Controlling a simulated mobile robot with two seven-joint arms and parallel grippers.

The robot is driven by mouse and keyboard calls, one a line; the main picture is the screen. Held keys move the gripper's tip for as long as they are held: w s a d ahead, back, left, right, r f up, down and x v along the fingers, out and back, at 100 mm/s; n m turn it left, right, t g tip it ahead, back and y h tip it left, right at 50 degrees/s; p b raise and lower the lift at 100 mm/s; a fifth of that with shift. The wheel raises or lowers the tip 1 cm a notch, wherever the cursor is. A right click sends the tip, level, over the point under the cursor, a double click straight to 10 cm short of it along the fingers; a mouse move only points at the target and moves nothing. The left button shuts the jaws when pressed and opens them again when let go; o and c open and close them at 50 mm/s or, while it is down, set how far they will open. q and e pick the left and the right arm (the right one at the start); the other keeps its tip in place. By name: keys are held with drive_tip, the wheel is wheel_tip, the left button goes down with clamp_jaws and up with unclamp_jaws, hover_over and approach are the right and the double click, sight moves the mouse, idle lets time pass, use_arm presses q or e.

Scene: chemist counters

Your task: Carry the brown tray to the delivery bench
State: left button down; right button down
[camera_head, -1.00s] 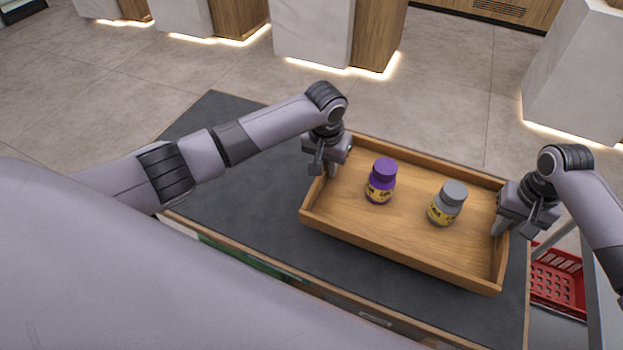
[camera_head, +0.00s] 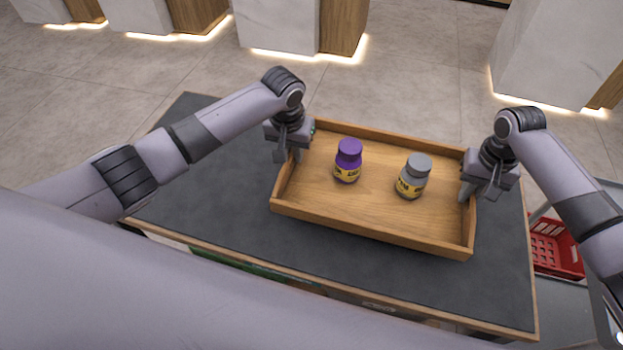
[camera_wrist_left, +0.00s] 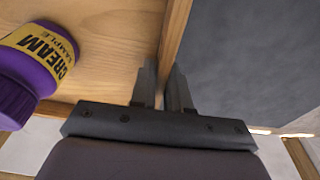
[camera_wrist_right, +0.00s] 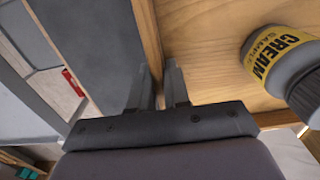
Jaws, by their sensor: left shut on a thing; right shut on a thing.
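The brown tray (camera_head: 345,222) is over the dark grey bench top (camera_head: 225,205); I cannot tell whether it touches it. It looks about level. A purple jar (camera_head: 348,161) and a grey-capped jar (camera_head: 412,177) stand upright inside it, apart. My left gripper (camera_head: 297,155) is shut on the tray's left wall, which runs between its fingers in the left wrist view (camera_wrist_left: 176,35). My right gripper (camera_head: 465,192) is shut on the right wall, seen between its fingers in the right wrist view (camera_wrist_right: 147,35). Each jar also shows in a wrist view, the purple one left (camera_wrist_left: 35,60), the grey-capped one right (camera_wrist_right: 285,65).
A red basket (camera_head: 553,247) is beyond the bench's right edge. White and wood counters (camera_head: 285,25) with lit bases stand across the tiled floor. Bare bench top lies left of the tray and in front of it.

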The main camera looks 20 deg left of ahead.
use_arm(q)
drive_tip(key=shift+a+r, duration=0.1)
drive_tip(key=shift+a, duration=0.1)
use_arm(e)
drive_tip(key=shift+a+r, duration=0.1)
drive_tip(key=shift+a, duration=0.15)
drive_tip(key=shift+w, duration=0.1)
